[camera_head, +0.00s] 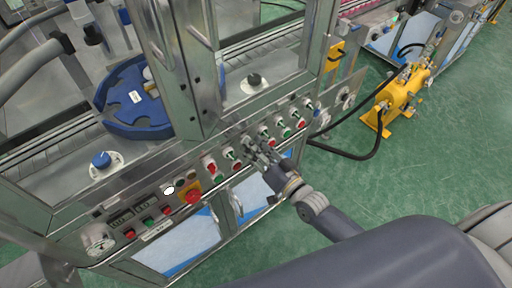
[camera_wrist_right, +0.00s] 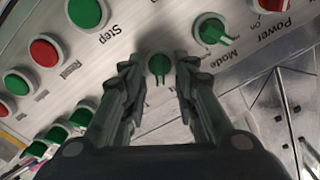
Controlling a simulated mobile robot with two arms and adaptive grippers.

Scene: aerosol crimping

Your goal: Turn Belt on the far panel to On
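The far control panel (camera_head: 222,178) runs along the machine's front edge with switches and buttons. My right gripper (camera_head: 257,149) reaches it from the lower right. In the right wrist view its two fingers (camera_wrist_right: 158,84) are spread either side of a small green knob (camera_wrist_right: 159,66). There is a gap between the knob and each finger, and its pointer points down in that picture. The label of this knob is hidden, and I can read "Belt" nowhere. A larger green knob (camera_wrist_right: 213,30) labelled Mode is beside it. In the head view the gripper covers part of the switch row. No left gripper is recognisable.
Green and red buttons (camera_wrist_right: 45,51) sit close to the gripper. A red emergency stop (camera_head: 193,196) is on the panel to the left. A blue round fixture (camera_head: 135,128) stands on the machine. A yellow unit (camera_head: 398,97) with a black hose is on the green floor at right.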

